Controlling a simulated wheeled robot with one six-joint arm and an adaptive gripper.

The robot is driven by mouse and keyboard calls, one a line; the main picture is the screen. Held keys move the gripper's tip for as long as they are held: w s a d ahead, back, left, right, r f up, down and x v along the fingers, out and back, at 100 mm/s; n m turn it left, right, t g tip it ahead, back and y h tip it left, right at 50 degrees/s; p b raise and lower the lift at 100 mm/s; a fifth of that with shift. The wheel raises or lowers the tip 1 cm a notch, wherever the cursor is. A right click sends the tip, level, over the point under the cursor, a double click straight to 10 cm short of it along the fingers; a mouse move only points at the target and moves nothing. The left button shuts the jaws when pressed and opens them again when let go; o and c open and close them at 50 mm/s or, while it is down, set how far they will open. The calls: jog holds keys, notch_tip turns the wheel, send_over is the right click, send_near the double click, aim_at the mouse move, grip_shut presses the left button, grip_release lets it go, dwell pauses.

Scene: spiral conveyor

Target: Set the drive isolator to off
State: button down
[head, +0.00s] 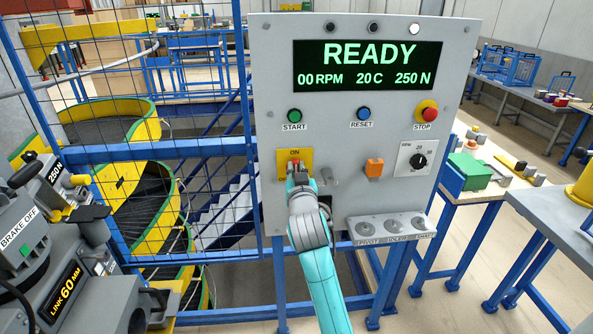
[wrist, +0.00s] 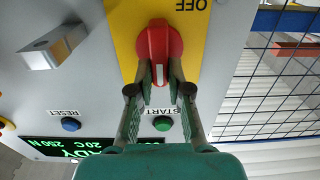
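The drive isolator is a red rotary knob (wrist: 159,45) on a yellow plate (wrist: 120,25) on the grey control panel. In the wrist view, which is upside down, OFF is printed at the top of the plate. In the head view the yellow plate (head: 308,157) has ON at its top. The knob's white mark points toward the ON side. My gripper (wrist: 160,75) has its two fingers on either side of the knob's grip and looks closed on it. In the head view my gripper (head: 297,172) hides the lower plate and most of the knob.
The panel display (head: 367,66) reads READY, 00 RPM. Nearby are a green start button (head: 294,116), a blue reset button (head: 363,114), a red stop button (head: 427,111), an orange block (head: 374,168) and a black dial (head: 417,161). A mesh fence (head: 150,90) stands left.

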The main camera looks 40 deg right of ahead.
jog(key=shift+n, duration=0.3)
jog(key=n, duration=0.5)
jog(key=a+f+n, duration=0.1)
jog(key=n, duration=0.5)
jog(key=w+n, duration=0.1)
jog(key=n, duration=0.5)
jog(key=shift+a+f, duration=0.2)
jog(key=shift+f, duration=0.15)
jog(key=shift+n, duration=0.3)
jog(key=c, duration=1.1)
grip_release()
jog(key=shift+s, duration=0.1)
